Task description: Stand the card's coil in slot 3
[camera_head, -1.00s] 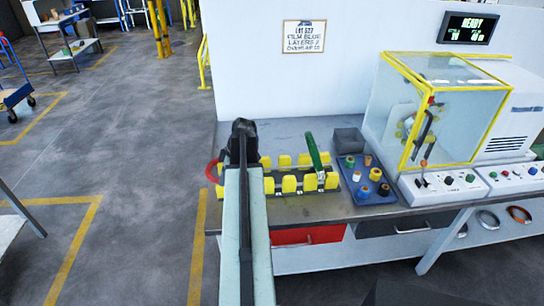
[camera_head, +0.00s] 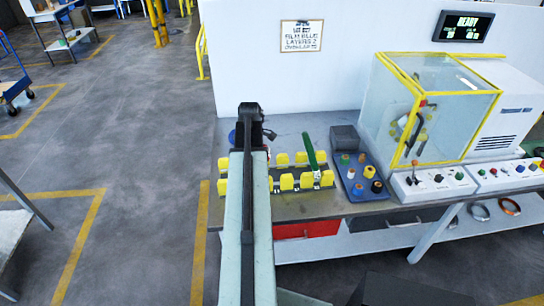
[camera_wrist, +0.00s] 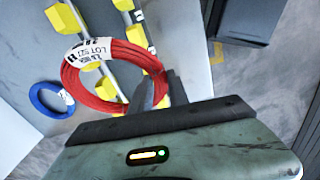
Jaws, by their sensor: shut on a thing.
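My gripper (camera_wrist: 160,92) is shut on the rim of a red coil (camera_wrist: 77,80) in the wrist view. The coil carries a white tag reading LOT 527. A blue coil (camera_wrist: 38,98) lies on the bench beside it, and part of it shows in the head view (camera_head: 232,137). The slotted rack with yellow blocks (camera_head: 287,181) stands on the bench; a green coil (camera_head: 311,152) stands edge-on in it towards its right end. I cannot read the slot numbers.
The wall card (camera_head: 302,36) shows LOT 527, film blue, layers 2. A blue tray (camera_head: 352,192) with several film rolls and a dark grey bin (camera_head: 345,139) stand right of the rack. The yellow-framed wrapping machine (camera_head: 440,110) is farther right.

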